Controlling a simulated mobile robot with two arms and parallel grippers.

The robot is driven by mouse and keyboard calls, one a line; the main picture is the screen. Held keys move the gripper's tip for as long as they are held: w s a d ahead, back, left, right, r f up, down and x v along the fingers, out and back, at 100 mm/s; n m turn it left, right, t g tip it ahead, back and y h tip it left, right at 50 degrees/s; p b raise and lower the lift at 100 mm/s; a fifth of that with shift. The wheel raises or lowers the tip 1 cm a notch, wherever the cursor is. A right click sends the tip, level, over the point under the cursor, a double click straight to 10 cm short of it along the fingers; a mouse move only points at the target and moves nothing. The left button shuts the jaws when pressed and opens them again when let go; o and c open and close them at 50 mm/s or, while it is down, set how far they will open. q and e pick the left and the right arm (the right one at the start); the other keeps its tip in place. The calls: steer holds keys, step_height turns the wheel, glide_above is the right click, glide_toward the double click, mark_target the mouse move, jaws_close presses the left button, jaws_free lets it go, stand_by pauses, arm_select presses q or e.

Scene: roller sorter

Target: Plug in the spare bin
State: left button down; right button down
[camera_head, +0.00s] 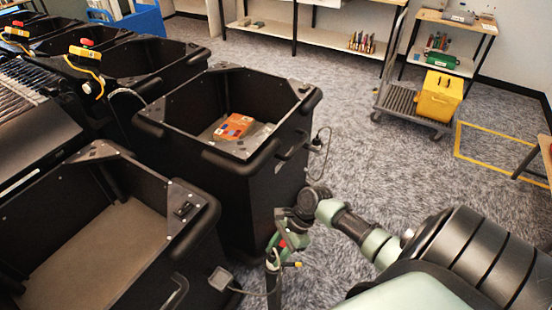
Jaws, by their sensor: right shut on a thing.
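Two black bins stand close by. The near bin (196,232) at lower left is empty with a tan floor. The bin behind it (213,193) holds an orange packet and something grey. I cannot tell which is the spare one. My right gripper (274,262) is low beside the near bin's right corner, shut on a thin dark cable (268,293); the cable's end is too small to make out. The cable runs toward a grey square fitting (220,279) at that bin's side. A cord (321,147) hangs on the farther bin's right side. My left gripper is out of view.
More black bins (148,57) with yellow-and-red fittings line the left. A cart (399,98) with a yellow box (439,97) stands at back right. Shelves (335,40) line the back wall. Grey carpet is free between the bins and cart.

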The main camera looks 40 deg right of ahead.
steer(key=shift+f, duration=0.35)
steer(key=c, duration=0.9)
jaws_free()
steer(key=shift+o, duration=0.2)
